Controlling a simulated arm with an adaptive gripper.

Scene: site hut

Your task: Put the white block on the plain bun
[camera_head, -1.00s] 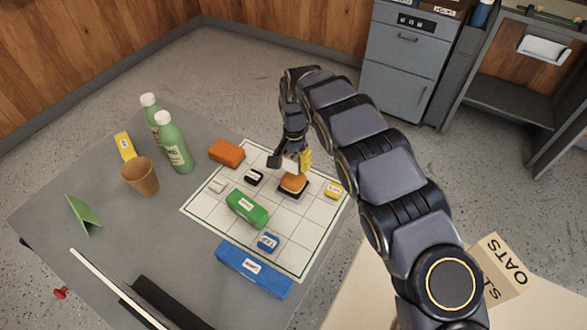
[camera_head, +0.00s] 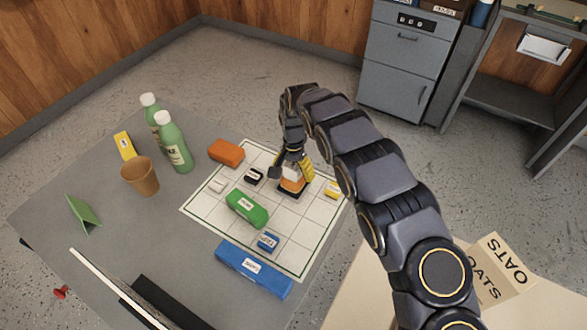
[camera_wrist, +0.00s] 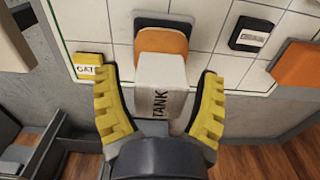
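The white block (camera_head: 291,173), marked TANK, stands on the orange-tan bun (camera_head: 293,185), which lies on a dark base on the white grid mat. In the wrist view the block (camera_wrist: 163,82) is between my fingers, with the bun (camera_wrist: 161,42) beyond its far end. My gripper (camera_head: 291,171) is around the block. In the wrist view my gripper's (camera_wrist: 162,72) yellow-padded fingers are spread, with a gap on each side of the block. The contact between block and bun is partly hidden.
On the mat (camera_head: 215,208) are a green block (camera_head: 246,207), a black block (camera_head: 253,177), a blue block (camera_head: 268,242) and a yellow block (camera_head: 332,189). An orange block (camera_head: 226,151) lies at its edge. Green bottles (camera_head: 174,145) and a brown cup (camera_head: 140,177) stand left.

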